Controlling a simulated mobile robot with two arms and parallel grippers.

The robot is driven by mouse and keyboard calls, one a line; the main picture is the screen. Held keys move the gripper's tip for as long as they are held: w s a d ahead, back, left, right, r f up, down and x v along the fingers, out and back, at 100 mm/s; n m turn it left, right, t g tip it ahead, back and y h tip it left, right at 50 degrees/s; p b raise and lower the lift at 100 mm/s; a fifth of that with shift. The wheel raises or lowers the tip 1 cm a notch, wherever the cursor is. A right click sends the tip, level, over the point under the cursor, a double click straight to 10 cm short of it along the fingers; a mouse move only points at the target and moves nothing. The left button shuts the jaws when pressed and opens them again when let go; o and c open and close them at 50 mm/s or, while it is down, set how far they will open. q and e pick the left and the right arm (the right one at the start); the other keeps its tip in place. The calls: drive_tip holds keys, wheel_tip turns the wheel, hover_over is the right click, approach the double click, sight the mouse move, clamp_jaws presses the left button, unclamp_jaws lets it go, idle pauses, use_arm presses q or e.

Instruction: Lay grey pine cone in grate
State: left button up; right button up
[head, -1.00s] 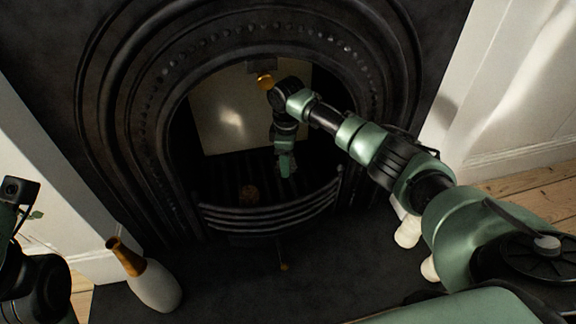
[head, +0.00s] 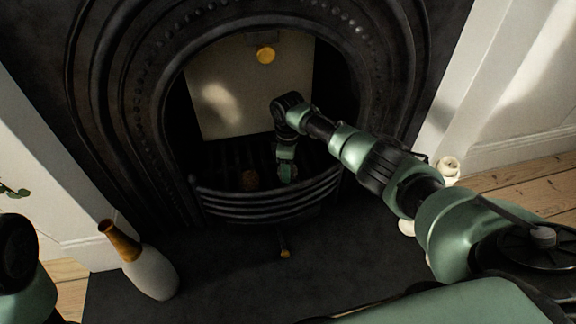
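The grate (head: 270,203) is a dark barred basket with a curved front rail, set in the black fireplace opening. A brown cone-like lump (head: 249,180) lies inside it, left of my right gripper. My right gripper (head: 287,177) reaches down into the grate just behind the front rail. Its fingers are dark and partly hidden, so I cannot tell whether they are open or whether they hold anything. No grey pine cone can be made out. My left arm shows at the left edge; its gripper is not in view.
A white and tan vase (head: 150,276) stands on the dark hearth (head: 215,290) at left. White candles (head: 447,168) stand at right, partly behind my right arm.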

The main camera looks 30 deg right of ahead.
drive_tip(key=shift+f, duration=0.6)
idle(0.6)
drive_tip(key=o, duration=1.4)
